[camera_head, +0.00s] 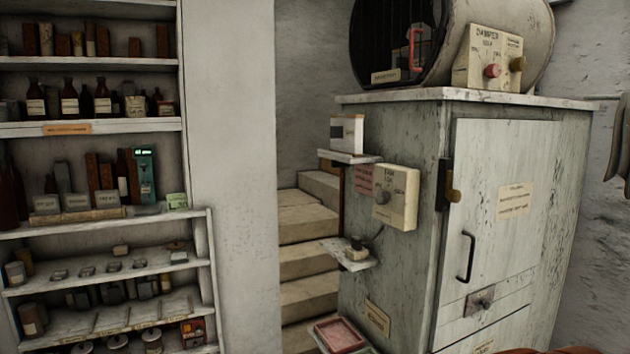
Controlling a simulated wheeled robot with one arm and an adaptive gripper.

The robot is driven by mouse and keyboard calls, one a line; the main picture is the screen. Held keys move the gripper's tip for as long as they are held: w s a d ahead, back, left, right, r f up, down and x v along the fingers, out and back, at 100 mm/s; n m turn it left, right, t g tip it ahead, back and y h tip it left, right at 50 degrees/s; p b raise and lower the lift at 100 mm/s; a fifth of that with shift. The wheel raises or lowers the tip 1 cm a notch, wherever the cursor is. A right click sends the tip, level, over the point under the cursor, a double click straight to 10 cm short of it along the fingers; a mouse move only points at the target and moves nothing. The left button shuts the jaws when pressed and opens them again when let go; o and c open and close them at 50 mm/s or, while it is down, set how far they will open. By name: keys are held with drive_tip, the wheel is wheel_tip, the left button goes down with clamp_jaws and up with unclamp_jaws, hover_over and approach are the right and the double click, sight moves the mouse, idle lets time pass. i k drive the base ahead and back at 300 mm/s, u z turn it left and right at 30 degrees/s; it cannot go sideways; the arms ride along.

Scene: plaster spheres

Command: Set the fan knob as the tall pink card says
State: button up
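A cream control panel (404,200) with a grey round knob (381,196) is fixed to the left side of the pale green cabinet. Its lettering seems to read "FAN", but the marks around the knob are too small to read. A pink card (364,180) shows just left of this panel, partly hidden by it; its text is not legible. My gripper is not in view.
The cabinet (400,290) has small shelves (350,157) on its left side. A damper panel (487,58) with a red knob sits on top, before a drum. Loaded shelves (90,129) stand at left. A red tray (340,335) is low at front.

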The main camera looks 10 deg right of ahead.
sight(381, 198)
drive_tip(key=u, duration=0.2)
drive_tip(key=i, duration=0.95)
drive_tip(key=z, duration=2.15)
drive_tip(key=k, duration=1.05)
drive_tip(key=u, duration=2)
drive_tip(key=i, duration=0.5)
